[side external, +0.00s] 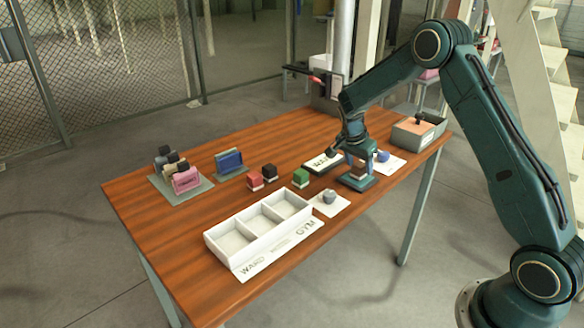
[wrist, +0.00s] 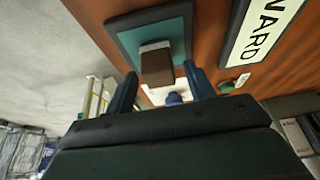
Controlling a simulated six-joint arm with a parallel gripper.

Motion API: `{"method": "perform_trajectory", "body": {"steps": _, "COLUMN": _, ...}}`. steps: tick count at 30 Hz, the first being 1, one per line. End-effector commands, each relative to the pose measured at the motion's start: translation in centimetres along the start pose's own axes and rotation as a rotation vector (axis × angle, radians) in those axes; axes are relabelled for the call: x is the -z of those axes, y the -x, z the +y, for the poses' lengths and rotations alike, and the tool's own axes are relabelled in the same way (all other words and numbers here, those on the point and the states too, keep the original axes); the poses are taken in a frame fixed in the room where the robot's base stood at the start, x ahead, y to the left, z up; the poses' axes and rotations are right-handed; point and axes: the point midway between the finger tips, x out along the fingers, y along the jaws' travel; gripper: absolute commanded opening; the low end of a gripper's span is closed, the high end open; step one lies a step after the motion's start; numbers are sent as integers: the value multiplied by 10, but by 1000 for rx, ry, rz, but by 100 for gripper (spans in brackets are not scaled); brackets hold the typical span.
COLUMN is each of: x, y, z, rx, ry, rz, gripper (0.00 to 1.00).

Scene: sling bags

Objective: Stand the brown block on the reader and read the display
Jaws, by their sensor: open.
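The brown block (wrist: 158,68), with a white part at one end, stands on the reader (wrist: 120,36), a teal pad in a dark frame. The reader also shows in the side view (side external: 357,184), where my gripper mostly hides the block. My gripper (side external: 360,166) is low over the reader. In the wrist view its two fingers (wrist: 160,90) are apart, one on each side of the block, and not closed on it. The display (side external: 323,162), a white panel in a dark frame behind the reader, reads "WARD"; the wrist view shows this text too (wrist: 268,30).
A white tray (side external: 213,241) with three compartments stands in front, by a strip labelled WARD and GYM. A grey knob (side external: 329,196) and blue ball (side external: 383,156) flank the reader.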

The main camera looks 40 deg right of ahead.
Motion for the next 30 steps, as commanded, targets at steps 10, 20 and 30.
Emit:
{"method": "perform_trajectory", "body": {"steps": 10, "x": 0, "y": 53, "z": -1, "rx": 4, "ry": -1, "rz": 1, "gripper": 54}}
{"method": "perform_trajectory", "body": {"steps": 20, "x": 0, "y": 99, "z": 0, "rx": 1, "ry": 0, "rz": 0, "gripper": 54}}
{"method": "perform_trajectory", "body": {"steps": 30, "x": 0, "y": 111, "z": 0, "rx": -1, "ry": -1, "rz": -1, "gripper": 54}}
